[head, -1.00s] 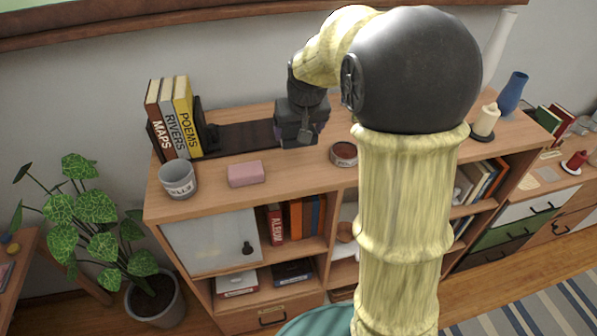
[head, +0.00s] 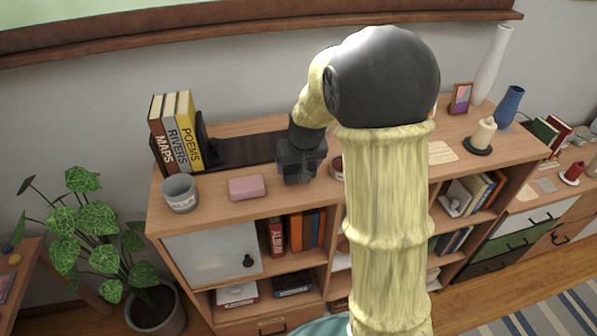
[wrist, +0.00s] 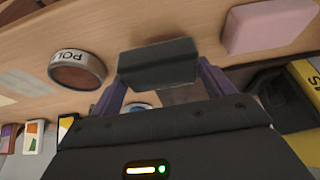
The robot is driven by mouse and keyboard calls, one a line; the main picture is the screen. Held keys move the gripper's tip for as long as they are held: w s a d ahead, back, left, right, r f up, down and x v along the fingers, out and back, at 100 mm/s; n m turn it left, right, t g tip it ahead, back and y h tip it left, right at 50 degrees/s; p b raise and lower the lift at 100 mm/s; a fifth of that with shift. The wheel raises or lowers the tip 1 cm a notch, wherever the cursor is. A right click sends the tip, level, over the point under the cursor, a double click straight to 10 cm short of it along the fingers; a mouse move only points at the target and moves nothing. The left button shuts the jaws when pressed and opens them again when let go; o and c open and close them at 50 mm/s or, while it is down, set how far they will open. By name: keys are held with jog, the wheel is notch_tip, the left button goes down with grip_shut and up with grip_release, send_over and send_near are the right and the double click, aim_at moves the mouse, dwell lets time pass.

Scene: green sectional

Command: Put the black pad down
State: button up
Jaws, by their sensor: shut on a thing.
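The black pad (wrist: 157,64) is a small dark slab in the wrist view. It sits between the tips of the two purplish fingers of my gripper (wrist: 158,78), which is shut on it. In the head view my gripper (head: 300,172) points down over the top of the wooden shelf unit (head: 222,207), just right of a pink block (head: 246,187). There the pad cannot be told apart from the dark gripper. Whether the pad touches the shelf top is unclear.
A round tin (wrist: 77,69) stands close by, mostly hidden by my arm in the head view. A grey mug (head: 181,194), upright books (head: 175,132) and a long dark rack (head: 245,150) are to the left. A candle (head: 483,134) and blue vase (head: 509,107) stand right.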

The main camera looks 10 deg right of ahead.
jog(key=shift+f+p, duration=0.45)
jog(key=shift+f, duration=1.25)
jog(key=o, duration=0.8)
jog(key=shift+f, duration=0.2)
jog(key=shift+s+r+b, duration=0.2)
jog(key=shift+r+b, duration=0.35)
jog(key=shift+r, duration=0.15)
jog(key=b+v, duration=0.4)
jog(key=v, duration=1.2)
jog(key=shift+r+b, duration=0.1)
jog(key=shift+b, duration=0.3)
jog(key=s+f, duration=0.4)
jog(key=f, duration=0.2)
jog(key=s+f+g, duration=0.1)
jog(key=s+f, duration=0.4)
jog(key=f, duration=0.1)
jog(key=s+f+g, duration=0.1)
jog(key=s+f, duration=0.3)
jog(key=f, duration=0.2)
jog(key=shift+s+a+f, duration=0.15)
jog(key=shift+s+f, duration=0.1)
jog(key=shift+s, duration=0.15)
